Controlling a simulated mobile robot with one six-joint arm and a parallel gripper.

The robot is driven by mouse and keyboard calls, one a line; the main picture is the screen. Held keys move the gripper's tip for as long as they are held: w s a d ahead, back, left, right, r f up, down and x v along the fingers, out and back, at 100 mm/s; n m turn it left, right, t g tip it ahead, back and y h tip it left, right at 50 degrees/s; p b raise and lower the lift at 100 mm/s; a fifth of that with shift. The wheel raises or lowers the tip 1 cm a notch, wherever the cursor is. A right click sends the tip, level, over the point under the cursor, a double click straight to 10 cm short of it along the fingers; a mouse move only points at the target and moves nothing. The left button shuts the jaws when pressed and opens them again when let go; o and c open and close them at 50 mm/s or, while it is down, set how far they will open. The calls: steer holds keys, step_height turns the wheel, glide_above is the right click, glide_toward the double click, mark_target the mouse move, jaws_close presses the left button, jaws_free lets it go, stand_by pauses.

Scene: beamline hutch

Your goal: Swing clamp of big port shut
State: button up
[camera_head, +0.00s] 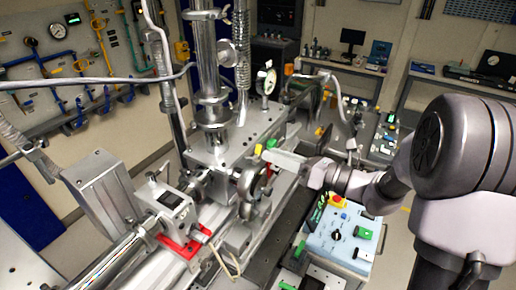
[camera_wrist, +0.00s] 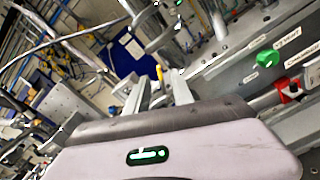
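A round metal port with a ring-shaped clamp (camera_head: 248,196) is on the near face of the steel chamber block in the head view. I cannot tell how far its clamp is swung. My gripper (camera_head: 268,155) is just above and to the right of it, beside the block. In the wrist view my gripper (camera_wrist: 159,84) shows two pale fingers with a gap between them and nothing held. A curved metal part (camera_wrist: 148,22), possibly the port or clamp, is beyond the fingertips, apart from them.
A green knob (camera_wrist: 268,58) and a red knob (camera_wrist: 291,88) are on the labelled metal face at right. A blue control box (camera_head: 340,235) stands below my arm. A tall steel column (camera_head: 207,75) and a dial gauge (camera_head: 265,80) rise from the block.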

mark_target(258, 147)
steer(key=x, duration=0.5)
steer(key=shift+a, duration=0.15)
jaws_close()
stand_by(1.3)
